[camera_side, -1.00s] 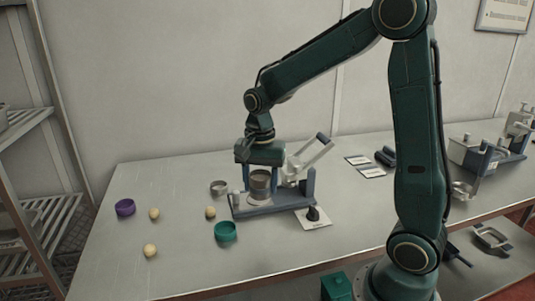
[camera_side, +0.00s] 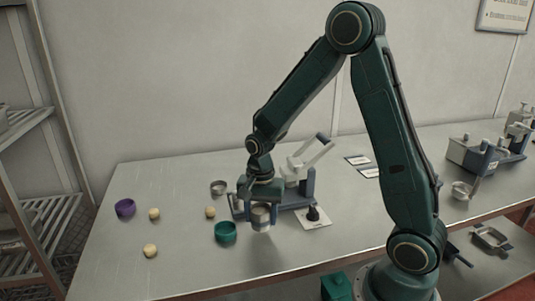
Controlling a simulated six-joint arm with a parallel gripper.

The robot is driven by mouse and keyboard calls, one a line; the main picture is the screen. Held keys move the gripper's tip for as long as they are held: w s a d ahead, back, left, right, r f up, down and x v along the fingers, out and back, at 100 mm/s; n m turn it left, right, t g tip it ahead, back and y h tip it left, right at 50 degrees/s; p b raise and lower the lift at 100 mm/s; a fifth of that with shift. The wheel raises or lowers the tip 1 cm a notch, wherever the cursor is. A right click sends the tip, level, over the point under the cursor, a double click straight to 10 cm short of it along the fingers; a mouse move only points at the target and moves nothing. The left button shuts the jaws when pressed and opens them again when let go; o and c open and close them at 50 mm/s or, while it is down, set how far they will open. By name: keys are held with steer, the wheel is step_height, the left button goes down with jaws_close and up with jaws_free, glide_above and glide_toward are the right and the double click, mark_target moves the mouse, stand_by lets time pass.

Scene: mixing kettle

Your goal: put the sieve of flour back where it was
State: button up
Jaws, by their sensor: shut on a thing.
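My gripper (camera_side: 260,207) points down and is shut on the sieve (camera_side: 261,218), a small grey metal cylinder. It holds the sieve upright in front of the mixing kettle stand (camera_side: 292,207), apart from its base and seemingly above the table. Any flour inside the sieve cannot be seen from here. My gripper hides part of the stand's left side.
A green ring (camera_side: 225,233) is close to the left of the sieve. A metal ring (camera_side: 219,188), a purple ring (camera_side: 125,208) and pale balls (camera_side: 150,251) lie farther left. The front table strip is clear.

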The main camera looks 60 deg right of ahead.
mark_target(261, 208)
steer(key=shift+f, duration=1.05)
steer(key=shift+f, duration=0.15)
steer(key=o, duration=1)
step_height(261, 208, up, 12)
steer(key=shift+f, duration=0.15)
steer(key=shift+r, duration=0.35)
